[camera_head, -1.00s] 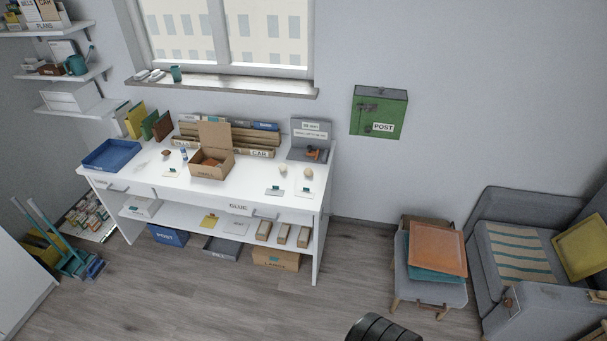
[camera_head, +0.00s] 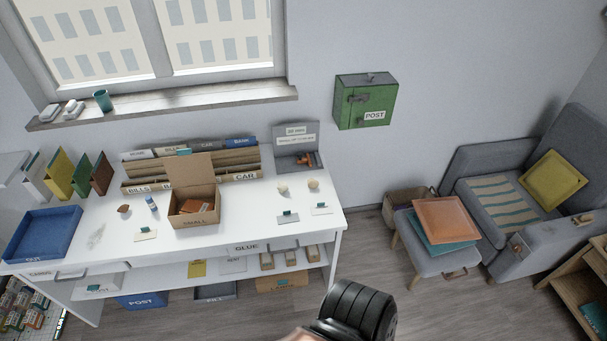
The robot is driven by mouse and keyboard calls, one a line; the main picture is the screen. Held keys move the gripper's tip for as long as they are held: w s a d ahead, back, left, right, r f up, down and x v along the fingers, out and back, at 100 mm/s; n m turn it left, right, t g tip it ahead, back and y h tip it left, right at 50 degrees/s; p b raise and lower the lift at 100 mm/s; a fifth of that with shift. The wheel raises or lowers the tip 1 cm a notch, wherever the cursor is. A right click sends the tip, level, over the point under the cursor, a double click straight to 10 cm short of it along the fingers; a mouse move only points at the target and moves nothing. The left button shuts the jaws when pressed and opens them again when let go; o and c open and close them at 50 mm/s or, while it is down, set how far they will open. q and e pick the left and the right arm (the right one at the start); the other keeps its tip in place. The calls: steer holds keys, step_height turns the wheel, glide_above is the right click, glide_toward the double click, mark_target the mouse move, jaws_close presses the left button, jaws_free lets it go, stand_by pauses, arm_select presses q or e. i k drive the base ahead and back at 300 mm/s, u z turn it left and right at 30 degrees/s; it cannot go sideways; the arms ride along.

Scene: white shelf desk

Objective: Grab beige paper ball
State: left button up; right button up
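Two small pale beige crumpled balls lie on the right part of the white desk, one on the left (camera_head: 283,190) and one on the right (camera_head: 313,185). They are apart from each other, in front of the grey tray. A browner small crumpled piece (camera_head: 124,209) lies on the left part of the desk. At this size I cannot tell for sure which is the beige paper ball. Neither gripper shows in the head view.
The white desk (camera_head: 250,218) holds an open cardboard box (camera_head: 207,212), a blue tray (camera_head: 42,233), a file rack (camera_head: 240,160) and several small cards. Bare desk surrounds the pale balls. A stool (camera_head: 435,262) and sofa stand right. A black ribbed part of mine shows at the bottom.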

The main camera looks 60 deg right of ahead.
mark_target(312, 183)
steer(key=z, duration=0.4)
steer(key=i, duration=1.05)
steer(key=z, duration=1.7)
steer(key=i, duration=0.85)
steer(key=z, duration=0.95)
